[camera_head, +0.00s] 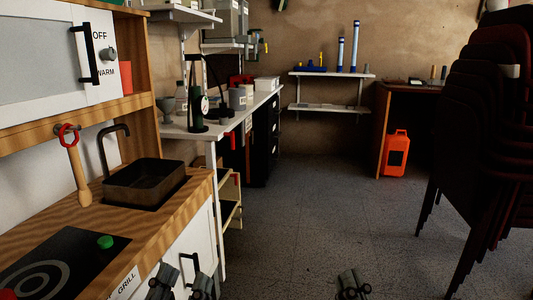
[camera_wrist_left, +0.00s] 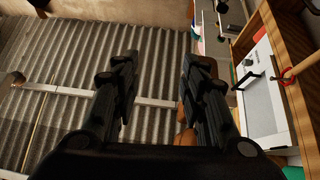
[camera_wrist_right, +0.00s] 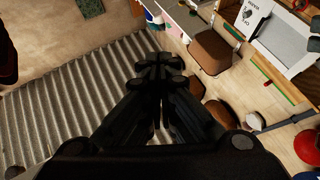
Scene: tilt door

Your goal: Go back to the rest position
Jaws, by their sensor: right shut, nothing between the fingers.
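My left gripper (camera_head: 182,284) is at the bottom edge of the head view, in front of the kitchen unit's lower white front. In the left wrist view its two fingers (camera_wrist_left: 158,85) stand apart with nothing between them. My right gripper (camera_head: 352,286) is at the bottom of the head view, over the grey floor, away from furniture. In the right wrist view its fingers (camera_wrist_right: 160,75) meet, with nothing held. The kitchen unit's upper white door (camera_head: 40,62), with a black handle (camera_head: 84,54), looks closed and upright. Neither gripper touches it.
The wooden counter (camera_head: 190,195) with sink (camera_head: 145,183) and hob runs along the left. A cluttered white workbench (camera_head: 180,128) stands behind it. Stacked dark chairs (camera_head: 490,130) stand at right, and an orange canister (camera_head: 395,153) at the back. The middle floor (camera_head: 300,210) is clear.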

